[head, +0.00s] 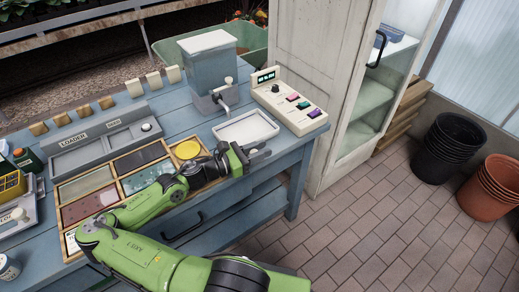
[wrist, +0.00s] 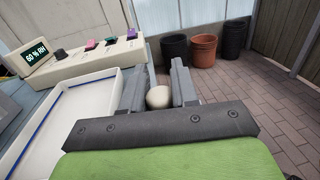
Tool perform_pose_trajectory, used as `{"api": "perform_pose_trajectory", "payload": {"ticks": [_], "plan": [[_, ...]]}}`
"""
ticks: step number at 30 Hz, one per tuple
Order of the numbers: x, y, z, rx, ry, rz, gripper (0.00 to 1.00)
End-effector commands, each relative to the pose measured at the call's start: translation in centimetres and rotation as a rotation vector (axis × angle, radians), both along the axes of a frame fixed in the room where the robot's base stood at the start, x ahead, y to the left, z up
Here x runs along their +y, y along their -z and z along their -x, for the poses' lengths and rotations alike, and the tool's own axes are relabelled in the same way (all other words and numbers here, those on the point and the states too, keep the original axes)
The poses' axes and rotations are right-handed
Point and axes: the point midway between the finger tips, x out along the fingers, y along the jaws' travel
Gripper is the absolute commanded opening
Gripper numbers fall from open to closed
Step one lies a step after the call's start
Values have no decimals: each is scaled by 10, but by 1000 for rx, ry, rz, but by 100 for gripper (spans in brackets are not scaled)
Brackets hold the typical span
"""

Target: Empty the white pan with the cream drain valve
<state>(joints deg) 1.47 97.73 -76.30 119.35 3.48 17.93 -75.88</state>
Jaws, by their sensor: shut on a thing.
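The white pan (head: 245,129) sits near the right front end of the blue bench in the head view, below a tank's spout. In the wrist view the pan (wrist: 63,118) fills the left side, with a blue line along its inner wall. Whether it holds liquid I cannot tell. My gripper (head: 268,153) is at the pan's front side, by the bench edge. In the wrist view my gripper (wrist: 158,84) is shut on the round cream drain valve (wrist: 158,97), which shows between its fingers.
A blue-grey tank (head: 208,70) with a spout stands behind the pan. A cream control box (head: 289,100) with coloured switches is to the pan's right. A sectioned tray (head: 88,187) lies left on the bench. Black pots (head: 453,147) and terracotta pots (head: 492,187) stand on the brick floor.

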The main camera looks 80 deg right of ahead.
Motion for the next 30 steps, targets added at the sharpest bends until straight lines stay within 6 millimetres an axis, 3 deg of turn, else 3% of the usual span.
{"api": "perform_pose_trajectory", "payload": {"ticks": [5, 15, 26, 27, 30], "plan": [[0, -4, 0, 3, 20, 6, 0], [12, -6, -4, 3, 244, 11, 0], [14, -5, -5, 3, 270, 14, 0], [14, -5, -5, 3, 270, 14, 33], [14, -5, -5, 3, 270, 13, 48]]}}
